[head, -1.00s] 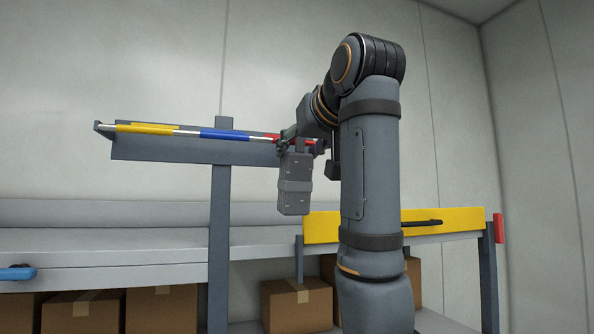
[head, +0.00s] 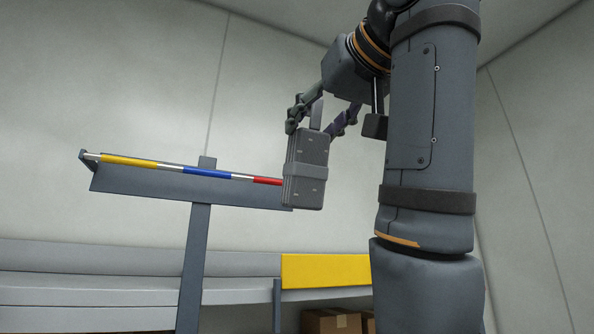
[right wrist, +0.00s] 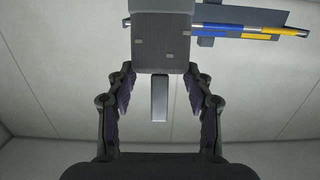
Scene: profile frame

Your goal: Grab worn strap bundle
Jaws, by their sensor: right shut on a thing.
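The worn strap bundle (head: 306,180) is a grey, layered block with a band around its middle and a tab at its top. In the head view it hangs nearly upright below my right gripper (head: 322,118), in front of the rail's right end. My right gripper is shut on it; the fingers are on either side of its upper part, and the exact contact is hard to see. In the right wrist view the bundle (right wrist: 162,40) is at the top middle, with the tab (right wrist: 159,98) pointing back between the fingers (right wrist: 159,90). My left gripper is not in view.
A grey rail (head: 150,182) on a post (head: 193,260) carries a rod (head: 172,169) with yellow, blue and red bands. Behind it is a grey bench (head: 90,290) with a yellow panel (head: 325,271). A cardboard box (head: 332,321) is below.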

